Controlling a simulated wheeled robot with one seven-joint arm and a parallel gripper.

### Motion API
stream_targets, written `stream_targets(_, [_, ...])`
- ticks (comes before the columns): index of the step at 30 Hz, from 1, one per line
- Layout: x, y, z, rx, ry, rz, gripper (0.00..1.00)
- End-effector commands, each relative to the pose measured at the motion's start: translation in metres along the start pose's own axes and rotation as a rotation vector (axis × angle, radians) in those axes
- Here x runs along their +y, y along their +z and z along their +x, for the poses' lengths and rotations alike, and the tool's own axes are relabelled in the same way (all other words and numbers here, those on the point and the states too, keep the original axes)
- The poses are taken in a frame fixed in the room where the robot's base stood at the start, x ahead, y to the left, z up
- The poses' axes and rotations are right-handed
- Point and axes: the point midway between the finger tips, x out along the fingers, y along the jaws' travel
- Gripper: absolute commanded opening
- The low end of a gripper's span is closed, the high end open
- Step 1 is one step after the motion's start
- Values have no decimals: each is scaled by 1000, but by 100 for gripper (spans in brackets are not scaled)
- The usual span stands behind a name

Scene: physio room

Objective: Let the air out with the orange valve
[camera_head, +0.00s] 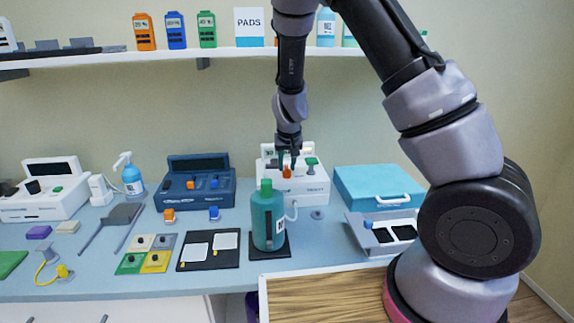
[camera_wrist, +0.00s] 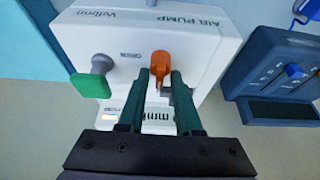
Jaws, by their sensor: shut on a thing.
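The white air pump (camera_head: 314,188) stands at the back of the counter, and its labelled top fills much of the wrist view (camera_wrist: 205,50). Its orange valve (camera_wrist: 160,60) sits between the dark green fingertips of my gripper (camera_wrist: 160,78), which is shut on it. In the head view the orange valve (camera_head: 287,172) shows just below my gripper (camera_head: 288,161), which comes down from above. The pump's green knob (camera_wrist: 90,84) is beside the valve, clear of the fingers. A display on the pump is partly hidden by the fingers.
A dark blue device (camera_head: 200,181) stands left of the pump and a light blue case (camera_head: 375,188) right of it. A green bottle (camera_head: 267,218) stands in front on a black pad. A shelf (camera_head: 120,58) with bottles runs above.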

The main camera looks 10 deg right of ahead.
Motion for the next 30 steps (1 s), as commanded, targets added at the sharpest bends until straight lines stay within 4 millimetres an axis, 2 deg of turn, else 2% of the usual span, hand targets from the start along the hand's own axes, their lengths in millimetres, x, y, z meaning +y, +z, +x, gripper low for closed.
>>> stream_targets(11, [-3,0,0,2,79,180,0])
stream_targets(30, [-5,-2,1,3,310,742,0])
